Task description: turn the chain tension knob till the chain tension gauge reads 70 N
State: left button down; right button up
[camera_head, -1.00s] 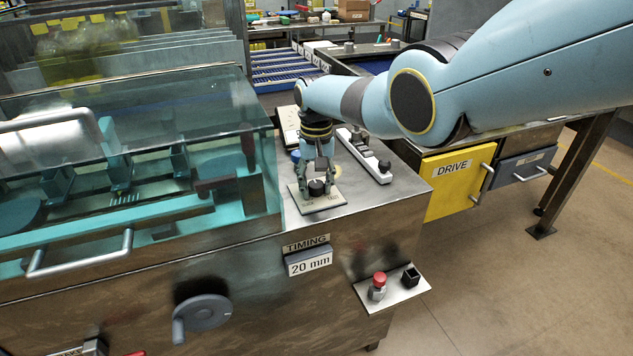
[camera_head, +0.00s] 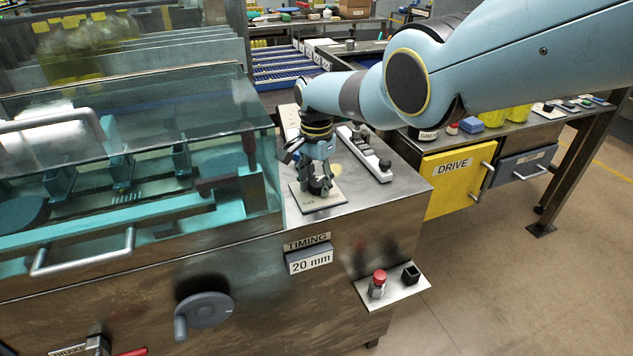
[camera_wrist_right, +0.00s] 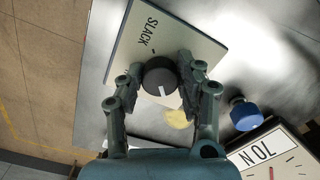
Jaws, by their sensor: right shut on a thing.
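The chain tension knob (camera_wrist_right: 160,76) is black with a white pointer line. It sits on a pale plate (camera_wrist_right: 128,52) marked SLACK at one side. My right gripper (camera_wrist_right: 162,82) is shut on the knob, one finger on each side. In the head view the right gripper (camera_head: 318,184) stands over the plate (camera_head: 330,200) and largely hides the knob. The gauge (camera_wrist_right: 282,155) shows partly at the lower right of the wrist view. Its 70 N marking appears upside down, with tick marks and a red mark below; the rest is cut off. My left gripper is not in view.
A blue knob (camera_wrist_right: 245,114) stands beside the gauge. A white strip with dark knobs (camera_head: 364,152) lies right of my gripper. The glass-covered machine (camera_head: 130,150) is at left. A small shelf (camera_head: 395,290) holds a red-topped part (camera_head: 378,283).

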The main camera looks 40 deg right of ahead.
aim_at(316, 183)
jog(key=shift+m, duration=0.5)
jog(key=o, duration=1.1)
jog(key=shift+o, duration=0.2)
jog(key=shift+r, duration=0.1)
jog(key=shift+r, duration=3.65)
